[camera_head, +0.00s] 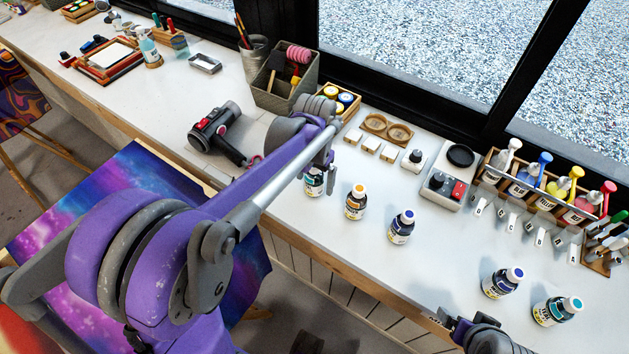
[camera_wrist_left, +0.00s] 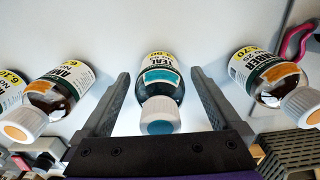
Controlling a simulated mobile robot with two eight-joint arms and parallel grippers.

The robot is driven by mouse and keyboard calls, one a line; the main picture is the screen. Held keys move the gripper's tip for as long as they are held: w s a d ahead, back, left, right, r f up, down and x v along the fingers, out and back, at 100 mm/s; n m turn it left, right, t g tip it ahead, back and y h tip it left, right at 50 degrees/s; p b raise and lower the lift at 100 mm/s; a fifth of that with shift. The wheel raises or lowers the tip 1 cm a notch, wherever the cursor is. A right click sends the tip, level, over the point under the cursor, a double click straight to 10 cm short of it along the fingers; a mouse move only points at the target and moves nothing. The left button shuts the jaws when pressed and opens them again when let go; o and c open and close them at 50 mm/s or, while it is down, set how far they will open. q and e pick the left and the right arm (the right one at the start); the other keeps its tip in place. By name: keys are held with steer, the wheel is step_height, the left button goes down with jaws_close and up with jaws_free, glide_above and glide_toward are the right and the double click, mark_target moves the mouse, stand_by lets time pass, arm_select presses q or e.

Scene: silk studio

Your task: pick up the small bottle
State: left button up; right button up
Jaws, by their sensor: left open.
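Several small bottles with coloured caps stand on the white counter. A small teal-labelled bottle (camera_head: 314,183) is partly hidden by my left arm. In the left wrist view this teal bottle (camera_wrist_left: 160,80) lies between the two fingers of my left gripper (camera_wrist_left: 158,76), with a gap on each side. My left gripper (camera_head: 329,172) is open and empty. An orange-capped bottle (camera_head: 356,203) and a blue-capped bottle (camera_head: 401,227) stand to the right. Another blue-capped bottle (camera_head: 501,282) and a teal-capped bottle (camera_head: 556,310) stand nearer my right gripper (camera_head: 450,322), whose jaws are unclear.
A hair dryer (camera_head: 218,133) and a grey tool bin (camera_head: 285,85) are behind my left arm. The counter between the bottles is clear. A colourful painted cloth (camera_head: 110,200) is below the front edge.

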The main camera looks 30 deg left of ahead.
arm_select(q)
steer(key=shift+f, duration=0.5)
jaws_close()
step_height(320, 180, up, 10)
steer(key=shift+r+p, duration=0.1)
steer(key=shift+p, duration=0.25)
steer(key=shift+s, duration=0.1)
